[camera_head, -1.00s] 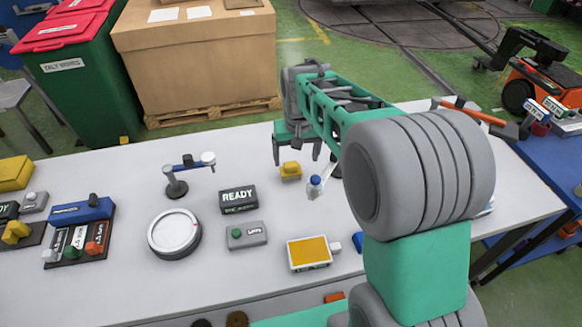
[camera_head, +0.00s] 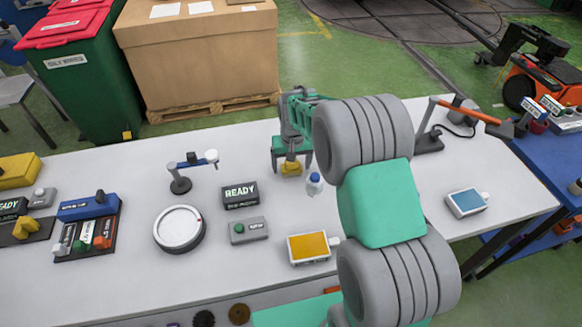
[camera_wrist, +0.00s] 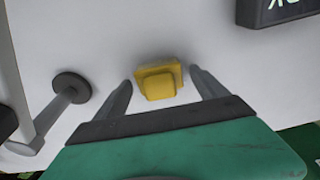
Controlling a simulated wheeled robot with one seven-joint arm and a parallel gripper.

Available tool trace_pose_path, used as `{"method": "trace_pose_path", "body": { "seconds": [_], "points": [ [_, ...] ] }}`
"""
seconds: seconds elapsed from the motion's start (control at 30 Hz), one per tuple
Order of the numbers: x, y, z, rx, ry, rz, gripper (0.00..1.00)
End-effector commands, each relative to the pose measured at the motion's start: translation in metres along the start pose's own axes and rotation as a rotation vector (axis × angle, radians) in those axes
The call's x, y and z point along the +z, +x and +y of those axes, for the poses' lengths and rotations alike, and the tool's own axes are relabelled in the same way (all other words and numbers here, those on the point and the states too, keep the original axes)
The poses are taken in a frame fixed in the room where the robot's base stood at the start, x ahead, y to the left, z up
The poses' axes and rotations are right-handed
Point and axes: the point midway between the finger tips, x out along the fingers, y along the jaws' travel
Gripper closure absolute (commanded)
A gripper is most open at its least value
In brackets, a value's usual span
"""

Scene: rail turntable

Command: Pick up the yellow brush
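The yellow brush (camera_head: 291,169) is a small yellow block with a raised top, lying on the white table near its far edge. In the wrist view the brush (camera_wrist: 160,82) lies between the two fingertips, with a gap on each side. My gripper (camera_head: 291,163) points down over it, open and empty. The gripper fingers also show in the wrist view (camera_wrist: 160,84). I cannot tell the exact height of the fingertips above the table.
A READY box (camera_head: 240,195) and a small stand (camera_head: 180,185) are to the left. A yellow-topped box (camera_head: 309,247) is nearer.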

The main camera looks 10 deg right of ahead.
Motion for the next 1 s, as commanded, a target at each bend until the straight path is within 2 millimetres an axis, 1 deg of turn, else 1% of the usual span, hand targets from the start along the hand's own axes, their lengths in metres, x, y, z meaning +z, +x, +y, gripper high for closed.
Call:
{"method": "trace_pose_path", "body": {
  "seconds": [0.03,0.07,0.73,0.77,1.0],
  "points": [
    [0.0000,-0.0001,0.0001,0.000,0.000,0.000,0.23],
    [0.0000,-0.0002,0.0001,0.000,0.000,0.000,0.25],
    [-0.0001,-0.0006,0.0001,0.000,0.000,0.000,0.80],
    [-0.0003,-0.0008,0.0001,0.000,0.000,0.001,0.82],
    [-0.0014,-0.0037,0.0001,0.000,0.000,0.003,0.82]
  ]
}}
